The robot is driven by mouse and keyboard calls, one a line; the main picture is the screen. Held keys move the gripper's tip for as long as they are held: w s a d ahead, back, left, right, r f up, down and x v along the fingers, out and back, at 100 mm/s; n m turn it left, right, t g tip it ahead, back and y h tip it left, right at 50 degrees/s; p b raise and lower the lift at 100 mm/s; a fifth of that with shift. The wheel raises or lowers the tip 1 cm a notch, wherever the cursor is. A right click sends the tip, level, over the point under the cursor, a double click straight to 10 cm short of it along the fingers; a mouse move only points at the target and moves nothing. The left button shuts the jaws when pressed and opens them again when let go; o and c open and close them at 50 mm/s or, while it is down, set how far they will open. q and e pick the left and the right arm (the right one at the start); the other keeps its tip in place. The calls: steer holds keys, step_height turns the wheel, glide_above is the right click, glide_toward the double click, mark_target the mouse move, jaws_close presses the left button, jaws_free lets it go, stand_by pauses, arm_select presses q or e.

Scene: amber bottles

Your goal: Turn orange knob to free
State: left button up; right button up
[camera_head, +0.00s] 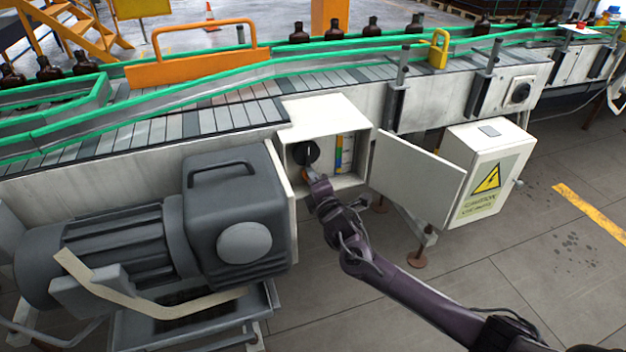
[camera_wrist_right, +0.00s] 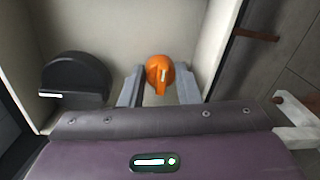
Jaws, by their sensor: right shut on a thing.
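The orange knob (camera_wrist_right: 160,68) is on the pale inner wall of the open control box (camera_head: 330,113). Its grip bar has a small light mark and stands nearly upright in the wrist view. My right gripper (camera_wrist_right: 159,88) reaches into the box, with one finger on each side of the knob, shut on it. In the head view my right gripper (camera_head: 312,180) hides most of the knob, and only a bit of orange shows. My left gripper is not in view.
A black round dial (camera_wrist_right: 75,76) is beside the orange knob; it also shows in the head view (camera_head: 306,153). The box's open door (camera_head: 415,178) stands to the right, near a warning-labelled cabinet (camera_head: 487,170). A grey motor (camera_head: 235,215) is on the left. A conveyor carries amber bottles (camera_head: 334,31).

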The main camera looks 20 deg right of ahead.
stand_by(0.3)
steer(key=o, duration=1)
steer(key=shift+d, duration=0.1)
steer(key=shift+c, duration=0.2)
steer(key=shift+f, duration=0.1)
steer(key=shift+s+f, duration=0.1)
steer(key=shift+f, duration=0.05)
